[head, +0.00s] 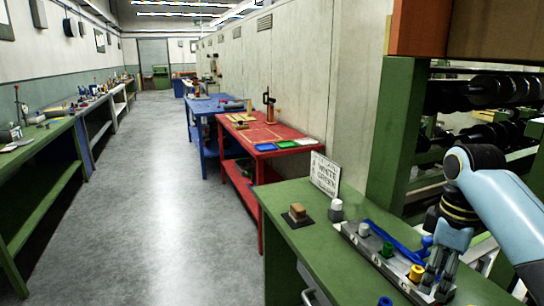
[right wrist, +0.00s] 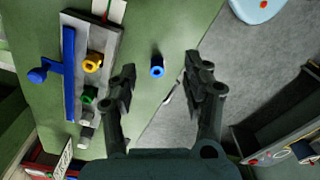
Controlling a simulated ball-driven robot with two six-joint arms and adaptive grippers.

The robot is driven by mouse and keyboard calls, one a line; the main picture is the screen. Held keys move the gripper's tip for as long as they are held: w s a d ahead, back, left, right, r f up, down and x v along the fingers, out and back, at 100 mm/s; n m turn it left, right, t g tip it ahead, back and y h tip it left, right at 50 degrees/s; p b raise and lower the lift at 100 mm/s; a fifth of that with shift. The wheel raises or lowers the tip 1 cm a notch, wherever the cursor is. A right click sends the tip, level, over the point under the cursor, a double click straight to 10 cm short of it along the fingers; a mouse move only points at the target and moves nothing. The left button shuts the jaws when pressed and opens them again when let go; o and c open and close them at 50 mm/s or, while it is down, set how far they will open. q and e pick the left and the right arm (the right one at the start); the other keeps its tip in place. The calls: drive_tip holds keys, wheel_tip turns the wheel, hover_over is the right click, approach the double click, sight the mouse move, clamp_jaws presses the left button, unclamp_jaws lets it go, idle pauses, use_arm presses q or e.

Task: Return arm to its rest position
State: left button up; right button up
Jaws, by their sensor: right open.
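My right gripper (head: 440,278) hangs over the right part of the green bench (head: 310,255) in the head view. In the right wrist view its two fingers (right wrist: 160,80) are spread apart with nothing between them. A blue spool (right wrist: 157,66) stands on the bench, seen beyond the gap between the fingers; its top shows at the bottom edge of the head view (head: 385,301). My left gripper is not in view.
Another white spool (head: 336,206) stands near the rack's far end, by a lettered sign (head: 325,174). A blue T-shaped piece (head: 392,235) lies along the rack. A wooden block (head: 297,212) sits on a dark mat. A green post (head: 395,130) rises at right. The aisle floor is clear.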

drive_tip(key=s+a+f+m+t, duration=0.1)
drive_tip(key=s+f+m, duration=0.15)
drive_tip(key=s, duration=0.55)
drive_tip(key=s+a+f+m+t, duration=0.1)
drive_tip(key=s+m, duration=0.2)
drive_tip(key=s, duration=0.6)
drive_tip(key=s+a+r+m+t, duration=0.2)
drive_tip(key=s+r+m, duration=0.15)
drive_tip(key=s, duration=0.65)
drive_tip(key=s+d+f+g+h+b, duration=0.2)
drive_tip(key=f+b, duration=0.7)
drive_tip(key=f, duration=2.7)
use_arm(q)
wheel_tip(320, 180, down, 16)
drive_tip(key=b, duration=0.7)
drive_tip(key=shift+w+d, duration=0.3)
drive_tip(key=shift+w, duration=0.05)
use_arm(e)
drive_tip(key=s+d+f+g+y, duration=0.1)
drive_tip(key=s+d+f, duration=0.1)
drive_tip(key=s+f, duration=1.6)
wheel_tip(320, 180, down, 4)
drive_tip(key=shift+r, duration=0.1)
